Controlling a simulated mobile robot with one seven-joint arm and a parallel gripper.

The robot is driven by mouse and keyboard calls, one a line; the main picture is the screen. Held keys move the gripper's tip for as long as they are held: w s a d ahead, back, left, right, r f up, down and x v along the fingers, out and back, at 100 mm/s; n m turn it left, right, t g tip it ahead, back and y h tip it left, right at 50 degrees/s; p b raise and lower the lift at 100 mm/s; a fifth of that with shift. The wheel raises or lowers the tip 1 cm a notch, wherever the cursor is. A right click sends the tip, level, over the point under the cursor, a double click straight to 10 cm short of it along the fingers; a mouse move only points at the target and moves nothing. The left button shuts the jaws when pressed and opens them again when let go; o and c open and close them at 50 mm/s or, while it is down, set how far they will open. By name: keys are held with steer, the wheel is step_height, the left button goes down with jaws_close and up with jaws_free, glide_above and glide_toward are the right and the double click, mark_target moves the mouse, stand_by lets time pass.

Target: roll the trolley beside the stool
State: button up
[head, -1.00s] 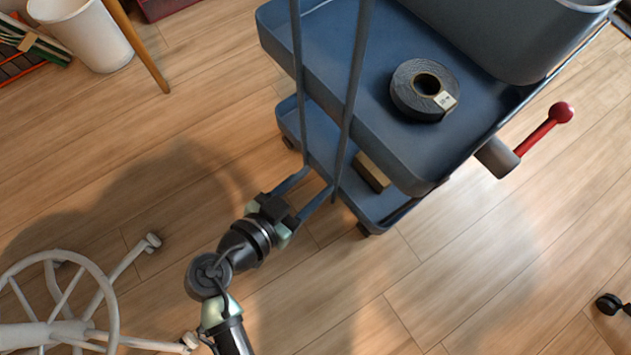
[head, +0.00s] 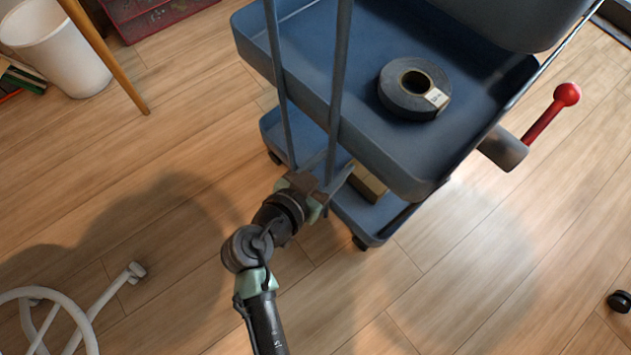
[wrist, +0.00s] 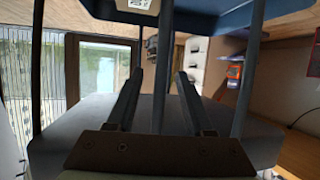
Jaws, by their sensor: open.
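The blue trolley (head: 372,158) stands in the upper middle of the head view, with an upper and a lower tray and thin grey uprights at its near side. My gripper (head: 326,174) is open beside the uprights, low near the lower tray. In the wrist view, a grey upright (wrist: 162,70) appears between the two open fingers (wrist: 158,92). I cannot tell whether either finger touches it. The stool's white base (head: 108,296), with a ring and legs, is at the lower left of the head view, apart from the trolley and partly cut off.
A black tape roll (head: 414,89) lies on the upper tray beside a grey bin (head: 520,18). A tan block (head: 368,184) is on the lower tray. A red-knobbed lever (head: 550,115) sticks out at right. A white bucket (head: 60,50) is upper left. Floor between trolley and stool is clear.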

steer(key=shift+b+x, duration=0.45)
steer(key=shift+x, duration=0.95)
steer(key=shift+a, duration=0.1)
jaws_close()
stand_by(0.4)
